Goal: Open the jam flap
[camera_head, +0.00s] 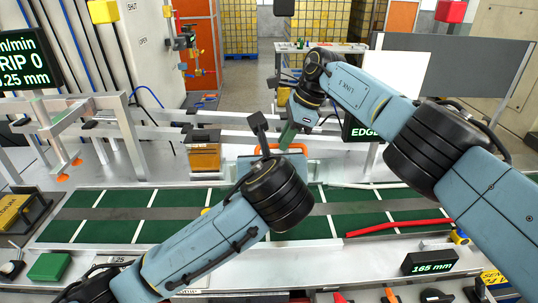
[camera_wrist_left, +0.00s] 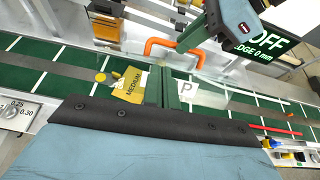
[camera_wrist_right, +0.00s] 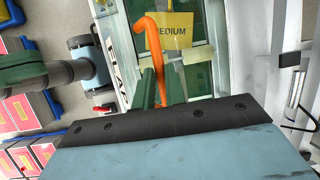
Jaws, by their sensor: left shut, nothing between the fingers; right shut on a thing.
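The jam flap shows as a clear, pale panel with an orange handle (camera_head: 268,149) over the green conveyor. Whether it is raised cannot be told. My right gripper (camera_head: 288,136) is shut on the orange handle, which also shows between its fingers in the right wrist view (camera_wrist_right: 153,45). In the left wrist view the handle (camera_wrist_left: 160,44) is bent and stands beyond my left fingers. My left gripper (camera_wrist_left: 167,88) is shut and empty, above the belt and close to the flap. In the head view its fingers are mostly hidden behind my left wrist.
The green belt (camera_head: 100,215) runs across in front. A yellow MEDIUM card (camera_wrist_left: 131,84) shows below the handle. A red rod (camera_head: 398,227) and a black 165 mm display (camera_head: 430,262) are at the right. An amber-fronted box (camera_head: 204,157) stands left of the flap.

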